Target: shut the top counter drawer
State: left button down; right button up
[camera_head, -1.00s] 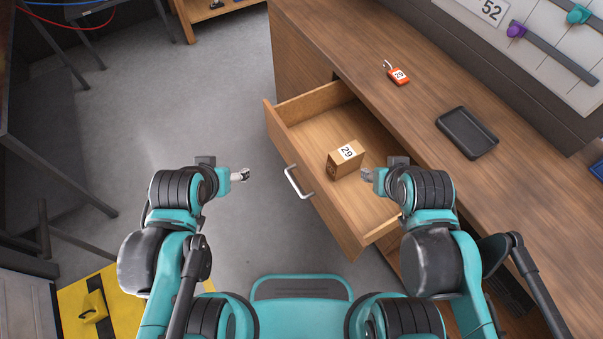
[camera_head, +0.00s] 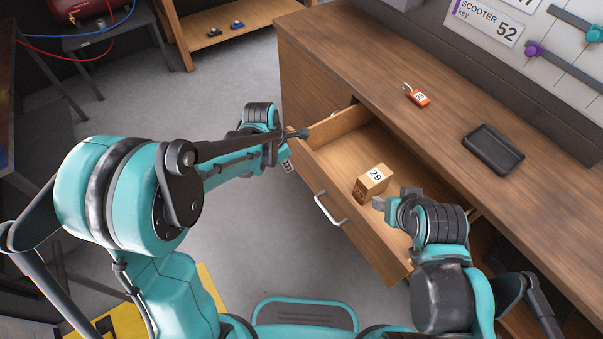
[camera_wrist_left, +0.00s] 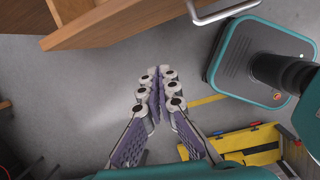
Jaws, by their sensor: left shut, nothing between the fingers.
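The wooden counter drawer (camera_head: 357,232) stands open, pulled out from the counter, with a silver bar handle (camera_head: 331,210) on its front. A small cardboard box marked 29 (camera_head: 371,183) sits inside it. My left gripper (camera_head: 287,165) is beside the far end of the drawer front, outside it. In the left wrist view the left gripper (camera_wrist_left: 158,80) is shut and empty, apart from the drawer (camera_wrist_left: 120,24) and its handle (camera_wrist_left: 222,12). My right gripper (camera_head: 379,204) is over the drawer's near part, close to the box; its fingers are too small to judge.
The counter top (camera_head: 400,60) holds an orange padlock tagged 29 (camera_head: 418,96) and a black tray (camera_head: 493,149). A key board (camera_head: 520,35) hangs behind. Bare grey floor (camera_head: 255,225) lies in front of the drawer. A low wooden shelf (camera_head: 235,40) stands at the back.

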pick_arm(q)
jog(key=shift+n+g, duration=0.3)
jog(key=shift+n, duration=0.5)
jog(key=w+d+f+b, duration=0.1)
jog(key=d+f, duration=0.1)
jog(key=f, duration=0.2)
jog(key=w+d+f+b, duration=0.2)
jog(key=f, duration=0.1)
jog(key=w+d+f+b, duration=0.1)
jog(key=f+b, duration=0.1)
jog(key=f, duration=0.2)
jog(key=shift+w+d+f, duration=0.35)
jog(key=shift+d, duration=0.05)
pick_arm(e)
jog(key=f, duration=0.5)
jog(key=shift+s+a, duration=0.15)
jog(key=shift+a, duration=0.05)
pick_arm(q)
jog(key=shift+w, duration=0.1)
